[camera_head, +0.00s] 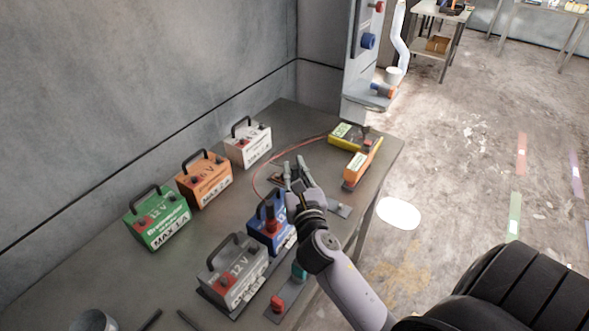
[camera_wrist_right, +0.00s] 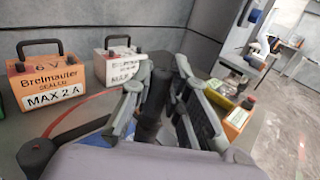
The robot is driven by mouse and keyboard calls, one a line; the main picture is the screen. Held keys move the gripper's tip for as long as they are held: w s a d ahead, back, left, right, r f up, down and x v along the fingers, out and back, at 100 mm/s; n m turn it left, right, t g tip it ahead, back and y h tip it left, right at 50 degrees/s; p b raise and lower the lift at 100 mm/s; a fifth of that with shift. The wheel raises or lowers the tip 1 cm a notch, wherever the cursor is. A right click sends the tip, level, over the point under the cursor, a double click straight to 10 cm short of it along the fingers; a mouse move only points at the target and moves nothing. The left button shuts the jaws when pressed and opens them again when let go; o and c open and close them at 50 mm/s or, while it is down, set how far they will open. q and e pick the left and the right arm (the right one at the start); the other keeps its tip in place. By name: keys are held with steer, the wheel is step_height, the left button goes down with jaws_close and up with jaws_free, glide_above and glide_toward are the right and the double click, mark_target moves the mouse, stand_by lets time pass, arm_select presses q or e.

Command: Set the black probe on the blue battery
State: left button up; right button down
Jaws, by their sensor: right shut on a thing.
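The blue battery (camera_head: 262,236) stands on the table among other batteries, partly behind my right arm. A red probe (camera_head: 270,206) stands on it, with a thin red cable running towards the yellow multimeter (camera_head: 345,137). My right gripper (camera_head: 294,170) is above the table, just behind and to the right of the blue battery. In the right wrist view its fingers (camera_wrist_right: 161,75) are closed around a dark upright cylinder, which looks like the black probe (camera_wrist_right: 154,98). The fingers hide part of it, and its lower end is out of sight. My left gripper is not in view.
Green (camera_head: 157,217), orange (camera_head: 204,180) and white (camera_head: 248,144) batteries line the wall side. A grey battery (camera_head: 232,273) stands in front of the blue one. An orange device (camera_head: 361,165) lies near the right table edge.

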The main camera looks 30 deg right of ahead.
steer(key=shift+p, duration=0.45)
stand_by(0.8)
steer(key=shift+f+b, duration=1)
steer(key=shift+f, duration=0.4)
steer(key=c, duration=1.5)
jaws_free()
steer(key=shift+o, duration=0.2)
steer(key=v, duration=1.2)
steer(key=shift+f, duration=0.1)
